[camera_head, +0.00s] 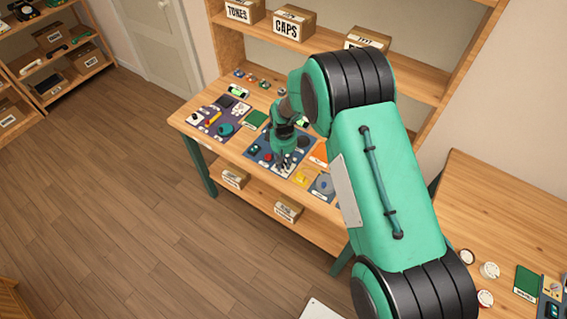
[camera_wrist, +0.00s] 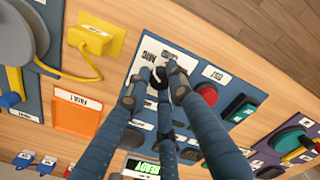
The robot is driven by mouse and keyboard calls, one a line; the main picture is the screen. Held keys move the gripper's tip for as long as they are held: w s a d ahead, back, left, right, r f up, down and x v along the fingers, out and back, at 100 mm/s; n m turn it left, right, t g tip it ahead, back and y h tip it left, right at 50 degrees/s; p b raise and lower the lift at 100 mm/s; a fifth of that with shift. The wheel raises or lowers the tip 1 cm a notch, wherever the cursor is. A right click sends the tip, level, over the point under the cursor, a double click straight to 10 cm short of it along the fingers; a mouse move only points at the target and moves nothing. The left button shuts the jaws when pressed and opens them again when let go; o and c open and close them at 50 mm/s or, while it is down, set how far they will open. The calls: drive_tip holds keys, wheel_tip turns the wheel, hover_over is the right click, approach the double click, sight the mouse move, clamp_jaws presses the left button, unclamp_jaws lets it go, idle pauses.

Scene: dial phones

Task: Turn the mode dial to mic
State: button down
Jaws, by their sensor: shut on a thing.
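The mode dial (camera_wrist: 159,79) is a dark knob on a white plate (camera_wrist: 178,58) at the edge of a blue panel (camera_wrist: 205,58). In the wrist view the fingers hide most of it, and its pointer direction cannot be told. Small labels stand on the plate beyond the knob, tilted and hard to read. My gripper (camera_wrist: 160,88) has its dark blue fingers shut around the knob. In the head view my gripper (camera_head: 283,160) points down on the blue panel (camera_head: 262,157) on the workbench; the dial is hidden there.
Near the dial are a red button (camera_wrist: 208,94), a green switch (camera_wrist: 240,108) and a lit green display (camera_wrist: 141,167). An orange tray (camera_wrist: 78,115) and a yellow part with a cord (camera_wrist: 95,37) lie beside the panel. Shelves with boxes (camera_head: 294,24) stand behind the bench (camera_head: 188,122).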

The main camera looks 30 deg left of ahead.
sight(284, 163)
drive_tip(key=c, duration=1.5)
unclamp_jaws()
drive_tip(key=shift+c, duration=0.2)
drive_tip(key=shift+r, duration=0.2)
wheel_tip(284, 163, up, 12)
drive_tip(key=shift+f, duration=0.15)
